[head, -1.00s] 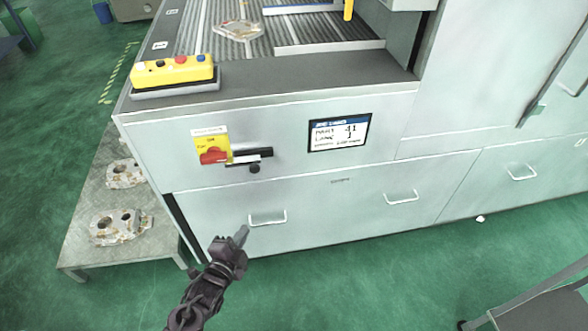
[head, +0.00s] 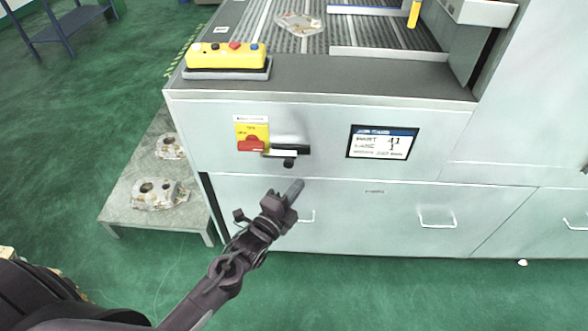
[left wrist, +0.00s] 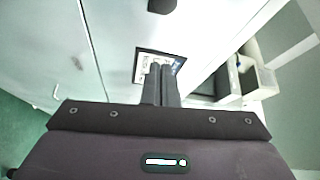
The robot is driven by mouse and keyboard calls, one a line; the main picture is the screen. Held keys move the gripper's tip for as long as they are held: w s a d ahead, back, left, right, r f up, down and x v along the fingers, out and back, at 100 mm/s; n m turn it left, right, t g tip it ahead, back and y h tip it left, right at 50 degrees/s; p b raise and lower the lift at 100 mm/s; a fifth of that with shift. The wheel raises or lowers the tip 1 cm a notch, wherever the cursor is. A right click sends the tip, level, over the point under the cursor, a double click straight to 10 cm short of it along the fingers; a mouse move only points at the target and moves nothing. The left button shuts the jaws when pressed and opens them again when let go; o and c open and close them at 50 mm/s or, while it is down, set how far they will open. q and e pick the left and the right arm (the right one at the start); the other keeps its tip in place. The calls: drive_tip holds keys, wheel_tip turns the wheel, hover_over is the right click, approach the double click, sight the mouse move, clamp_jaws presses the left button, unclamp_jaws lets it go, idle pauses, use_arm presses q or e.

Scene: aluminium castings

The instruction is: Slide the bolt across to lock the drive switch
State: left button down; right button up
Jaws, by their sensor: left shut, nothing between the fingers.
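The drive switch (head: 251,137) is a yellow plate with a red handle on the cabinet front. The bolt (head: 285,152) lies just right of it, a black horizontal housing with a pale bar and a dark round knob (head: 289,162) hanging below. My left gripper (head: 294,188) is shut and empty, below the knob and apart from it. In the left wrist view the closed fingers (left wrist: 160,82) point toward the cabinet, overlapping the display. A dark rounded thing at the top edge of that view may be the knob; I cannot be sure. My right gripper is not in view.
A display screen (head: 382,142) is right of the bolt. A yellow button box (head: 226,56) stands on the ledge above. Drawers with handles (head: 437,219) lie below. A low bench (head: 190,212) with castings is at the left.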

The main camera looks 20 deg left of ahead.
sight(288, 156)
use_arm(q)
drive_tip(key=w+a+p, duration=0.2)
drive_tip(key=w, duration=0.3)
drive_tip(key=shift+w+a+f, duration=0.2)
drive_tip(key=shift+w+a, duration=0.05)
drive_tip(key=shift+w, duration=0.05)
drive_tip(key=a, duration=0.2)
drive_tip(key=s+a, duration=0.1)
drive_tip(key=a, duration=0.1)
drive_tip(key=shift+s+a, duration=0.15)
drive_tip(key=shift+a, duration=0.15)
drive_tip(key=shift+r, duration=0.1)
